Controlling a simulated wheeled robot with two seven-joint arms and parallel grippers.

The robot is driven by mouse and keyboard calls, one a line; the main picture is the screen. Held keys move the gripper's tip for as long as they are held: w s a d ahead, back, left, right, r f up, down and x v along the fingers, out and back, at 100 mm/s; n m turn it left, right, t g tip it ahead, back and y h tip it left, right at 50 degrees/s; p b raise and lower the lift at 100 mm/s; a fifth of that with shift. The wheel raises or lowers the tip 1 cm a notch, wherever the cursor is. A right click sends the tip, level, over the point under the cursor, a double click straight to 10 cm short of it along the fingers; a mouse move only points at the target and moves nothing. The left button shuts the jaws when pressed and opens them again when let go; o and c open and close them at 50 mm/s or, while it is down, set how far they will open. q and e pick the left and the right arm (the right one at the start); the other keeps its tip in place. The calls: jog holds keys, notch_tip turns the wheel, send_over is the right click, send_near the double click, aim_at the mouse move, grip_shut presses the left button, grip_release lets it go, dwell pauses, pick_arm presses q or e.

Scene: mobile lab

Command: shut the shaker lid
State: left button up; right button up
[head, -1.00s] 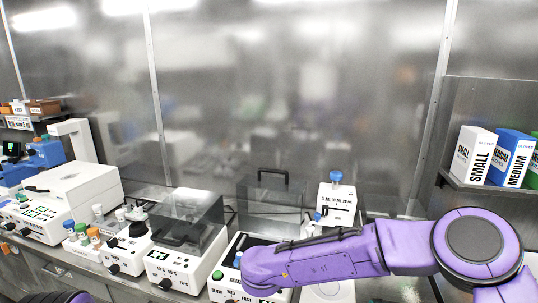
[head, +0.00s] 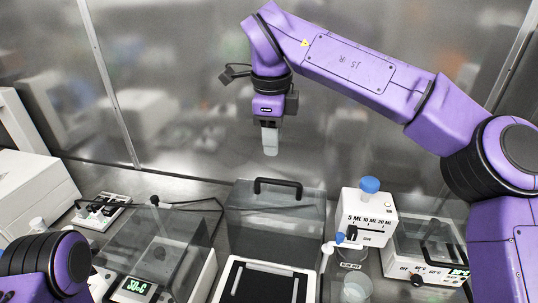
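The shaker (head: 268,265) stands at the bottom middle of the head view, with a white rim around a dark platform. Its clear smoky lid (head: 270,228) stands raised, upright at the back of the shaker. A black handle (head: 278,188) sits on the lid's top edge. My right gripper (head: 270,150) points down above the handle and looks apart from it. Its fingers show edge-on, so I cannot tell whether they are apart. My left arm shows only as a purple joint at the lower left; its gripper is out of view.
A blue-capped dispenser (head: 368,222) and another white device (head: 425,255) stand to the right. A steel wall (head: 180,110) rises behind the bench.

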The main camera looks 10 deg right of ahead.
send_over(276, 180)
jog(key=s, duration=0.2)
notch_tip(276, 180, down, 6)
jog(key=r, duration=0.1)
jog(key=w+f, duration=0.1)
jog(key=f, duration=0.2)
jog(key=w+f+p, duration=0.1)
jog(key=f, duration=0.1)
jog(key=shift+w, duration=0.35)
jog(key=shift+s+r, duration=0.2)
jog(key=shift+s, duration=0.3)
jog(key=shift+s+r, duration=0.1)
jog(key=shift+s, duration=0.05)
jog(key=c, duration=0.4)
grip_shut()
pick_arm(q)
jog(key=shift+s+r, duration=0.45)
jog(key=shift+s, duration=0.3)
